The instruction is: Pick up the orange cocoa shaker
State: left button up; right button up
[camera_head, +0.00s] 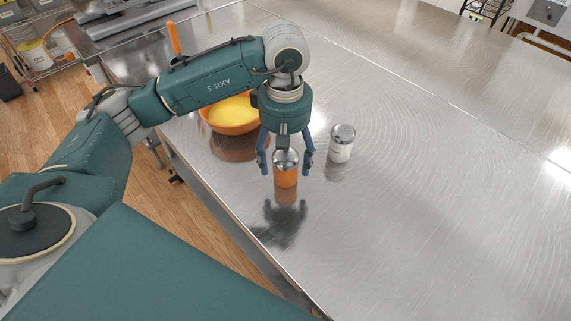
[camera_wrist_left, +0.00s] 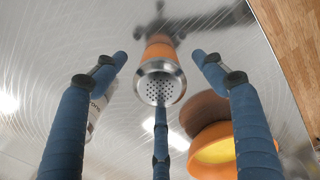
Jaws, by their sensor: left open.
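The orange cocoa shaker (camera_head: 286,177) stands upright on the steel table, with a silver domed top. In the left wrist view the shaker (camera_wrist_left: 159,50) shows its perforated metal lid, between the blue fingers. My left gripper (camera_head: 286,168) points down over the shaker, open, with fingers on either side of its top. In the left wrist view the gripper (camera_wrist_left: 160,75) shows gaps between its fingers and the shaker; one finger lies in front of the lid's lower edge. My right gripper is not in view.
A white shaker with a silver top (camera_head: 342,145) stands just right of the orange one. An orange bowl with yellow contents (camera_head: 234,127) sits behind, to the left. The steel table (camera_head: 430,200) is clear to the right; its front edge (camera_head: 215,205) runs close by on the left.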

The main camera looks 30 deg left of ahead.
pick_arm(q)
jog(key=f, duration=0.2)
jog(key=f+p, duration=0.1)
jog(key=shift+w+a+f, duration=0.2)
jog(key=shift+f, duration=0.5)
jog(key=shift+c, duration=0.6)
jog(key=c, duration=1.2)
jog(key=shift+r, duration=0.15)
